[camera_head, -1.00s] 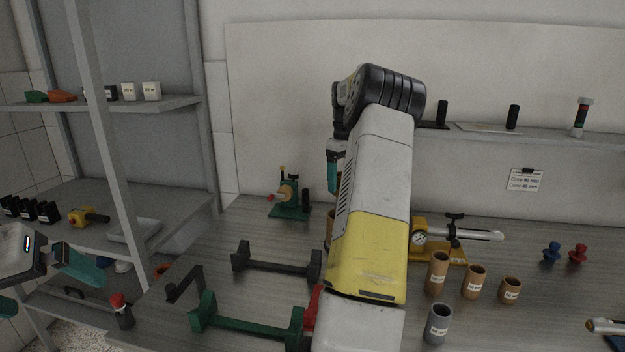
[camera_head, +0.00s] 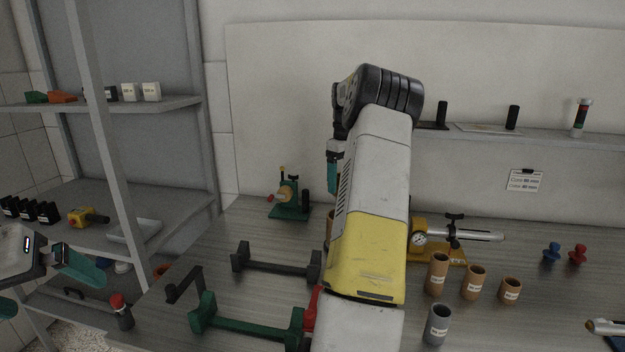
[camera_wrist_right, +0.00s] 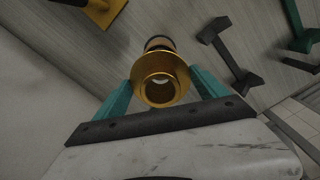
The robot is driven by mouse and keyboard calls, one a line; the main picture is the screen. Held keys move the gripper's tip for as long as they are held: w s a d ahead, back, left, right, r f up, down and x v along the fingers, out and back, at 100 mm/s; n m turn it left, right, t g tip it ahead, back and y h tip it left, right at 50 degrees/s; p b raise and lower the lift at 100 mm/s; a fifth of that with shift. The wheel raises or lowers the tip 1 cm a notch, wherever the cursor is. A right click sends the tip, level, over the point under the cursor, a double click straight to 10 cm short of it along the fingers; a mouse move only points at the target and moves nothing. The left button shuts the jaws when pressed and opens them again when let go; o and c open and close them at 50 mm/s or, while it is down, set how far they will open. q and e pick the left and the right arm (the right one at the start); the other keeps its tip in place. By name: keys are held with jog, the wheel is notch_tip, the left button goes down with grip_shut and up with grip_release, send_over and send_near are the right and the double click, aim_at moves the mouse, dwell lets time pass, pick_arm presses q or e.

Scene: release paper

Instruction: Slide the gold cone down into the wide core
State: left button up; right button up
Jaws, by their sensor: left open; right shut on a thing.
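The gold cone (camera_wrist_right: 160,80) is between the teal fingers of my right gripper (camera_wrist_right: 161,88) in the right wrist view, its round opening facing the camera. My right gripper is shut on it. Just beyond the cone, a dark-rimmed tube end (camera_wrist_right: 159,42) shows; I cannot tell whether the cone touches it or is inside it. In the head view a brown core (camera_head: 330,222) is mostly hidden behind my right arm, which also hides the cone; one teal finger (camera_head: 332,177) shows above the core. My left gripper (camera_head: 45,285) is open and empty at the far left.
Brown cores (camera_head: 437,273) and a grey core (camera_head: 437,325) stand to the right of my arm. A yellow gauge fixture (camera_head: 447,250) is behind them. A green stand (camera_head: 289,200), a black cradle (camera_head: 275,266) and a green cradle (camera_head: 245,324) are on the left.

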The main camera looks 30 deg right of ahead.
notch_tip(320, 180, down, 9)
dwell(3.6)
jog(key=o, duration=1.4)
jog(key=shift+f, duration=0.15)
jog(key=shift+o, duration=0.2)
jog(key=shift+r, duration=3.95)
